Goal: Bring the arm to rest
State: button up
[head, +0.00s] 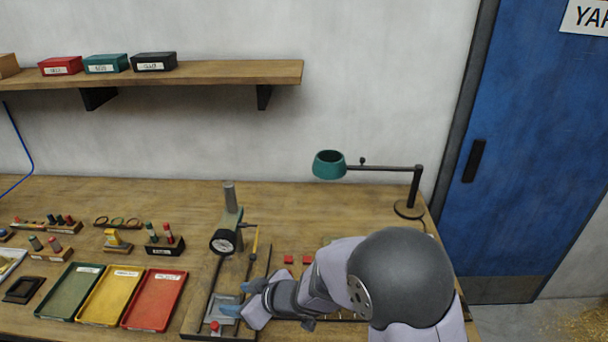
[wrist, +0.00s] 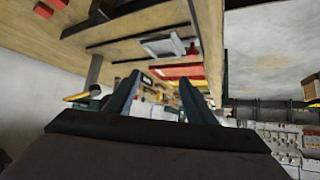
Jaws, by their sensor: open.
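My arm reaches in from the lower right of the head view. My gripper (head: 238,299) points left, with its two blue fingertips apart, over the right part of a dark-edged base board (head: 190,331). In the wrist view my gripper (wrist: 160,88) shows two dark fingers spread with a gap between them. Nothing is held between them. The fingertips look close to a grey plate (head: 222,306) on that board; I cannot tell whether they touch it. My arm hides part of the bench's right side.
A dial gauge stand (head: 223,240) rises behind my gripper. Green (head: 68,292), yellow (head: 109,296) and red (head: 153,300) trays lie to its left. A lamp (head: 329,165) stands at the back right. Small red blocks (head: 289,260) lie beside my arm. A shelf (head: 200,75) hangs above.

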jog(key=d+r+m+t+h+p, duration=0.1)
jog(key=d+r+m+h+p, duration=0.2)
jog(key=d, duration=0.9)
jog(key=d+r+m+h, duration=0.1)
jog(key=d+m+h, duration=0.3)
jog(key=d, duration=0.7)
jog(key=s+d+r+m+g+p, duration=0.1)
jog(key=s+d+g, duration=0.1)
jog(key=s, duration=0.3)
jog(key=s+d+r+m+g+h+p, duration=0.1)
jog(key=s+d+m+g, duration=0.1)
jog(key=s+d, duration=0.2)
jog(key=s+d+r+m+g+p, duration=0.1)
jog(key=s+d+g, duration=0.1)
jog(key=s, duration=0.6)
jog(key=shift+s+d+r+m+h, duration=0.3)
jog(key=shift+d+r+m, duration=0.1)
jog(key=shift+d, duration=0.2)
